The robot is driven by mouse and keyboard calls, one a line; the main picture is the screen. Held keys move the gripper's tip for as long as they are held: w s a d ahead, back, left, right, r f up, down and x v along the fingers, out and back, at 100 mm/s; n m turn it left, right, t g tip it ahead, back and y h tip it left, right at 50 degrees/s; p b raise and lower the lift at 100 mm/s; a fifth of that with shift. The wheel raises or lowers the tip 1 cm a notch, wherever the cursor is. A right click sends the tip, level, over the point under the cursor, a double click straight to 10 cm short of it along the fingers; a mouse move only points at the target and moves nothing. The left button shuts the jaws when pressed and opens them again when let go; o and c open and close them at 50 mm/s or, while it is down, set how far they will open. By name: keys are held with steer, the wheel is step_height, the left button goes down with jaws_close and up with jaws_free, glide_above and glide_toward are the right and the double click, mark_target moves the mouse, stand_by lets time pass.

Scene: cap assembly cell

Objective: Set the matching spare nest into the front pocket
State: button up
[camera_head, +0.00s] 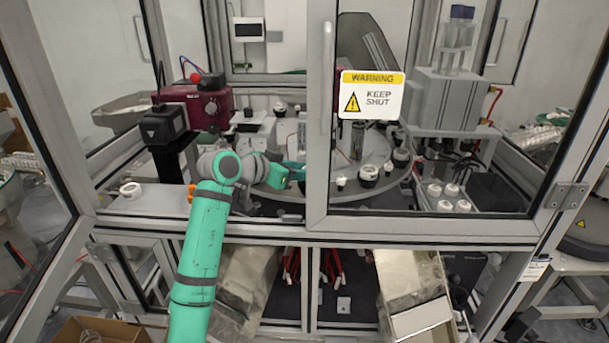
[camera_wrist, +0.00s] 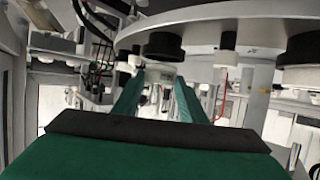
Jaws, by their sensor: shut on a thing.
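My gripper (camera_head: 287,172) reaches through the open left side of the cell, at the front left of the round dial plate (camera_head: 330,198). In the wrist view its two green fingers (camera_wrist: 158,88) run forward, with a small pale piece (camera_wrist: 160,70) between their far ends, the held nest as far as I can tell. Its size and shape are too small to make out. On the dial, a large black-and-white nest (camera_head: 368,172) and a small white one (camera_head: 341,182) stand right of my gripper. The front pocket is not clearly visible; my arm and the door frame cover part of the dial.
A white ring-shaped nest (camera_head: 131,190) lies on the left deck. Several white nests (camera_head: 434,190) stand at the right behind the glass door with a warning sign (camera_head: 371,95). The door post (camera_head: 317,120) stands just right of my gripper. A maroon unit (camera_head: 205,108) stands behind my arm.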

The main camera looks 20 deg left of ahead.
steer(key=shift+f, duration=0.6)
steer(key=o, duration=1.1)
steer(key=shift+c, duration=0.2)
steer(key=v, duration=1.2)
